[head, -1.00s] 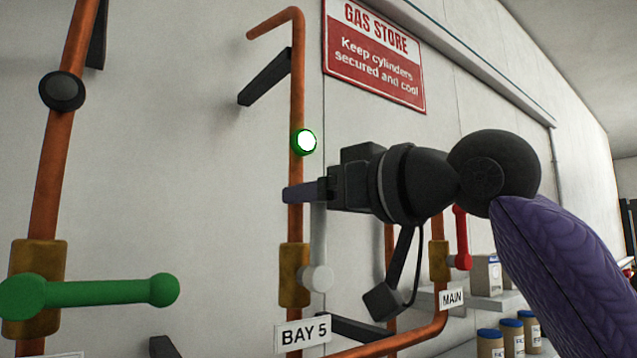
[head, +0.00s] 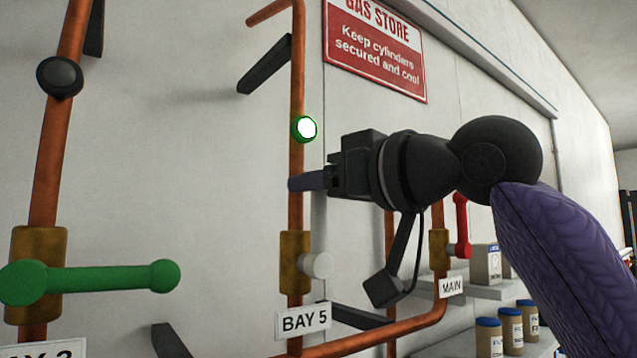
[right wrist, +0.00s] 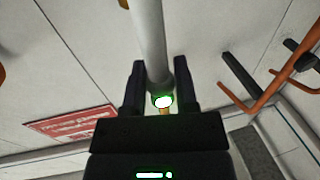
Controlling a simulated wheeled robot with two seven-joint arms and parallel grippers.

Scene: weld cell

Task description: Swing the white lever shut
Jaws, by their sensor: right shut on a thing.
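The white lever (head: 318,225) stands upright on the BAY 5 valve (head: 294,262), roughly in line with the copper pipe. Its round white hub (head: 317,265) shows at the lower end. My right gripper (head: 308,181) comes in from the right at the lever's upper end and is shut on it. The right wrist view shows the white lever (right wrist: 150,40) running between the two fingers of the right gripper (right wrist: 158,75). The fingers hide the lever's tip in the head view. My left gripper is out of view.
A lit green lamp (head: 305,128) sits just above the gripper. A green lever (head: 100,278) lies level at left. A red lever (head: 461,225) stands upright by the MAIN sign (head: 451,287). Black brackets (head: 265,64) jut from the wall. Several jars stand at lower right.

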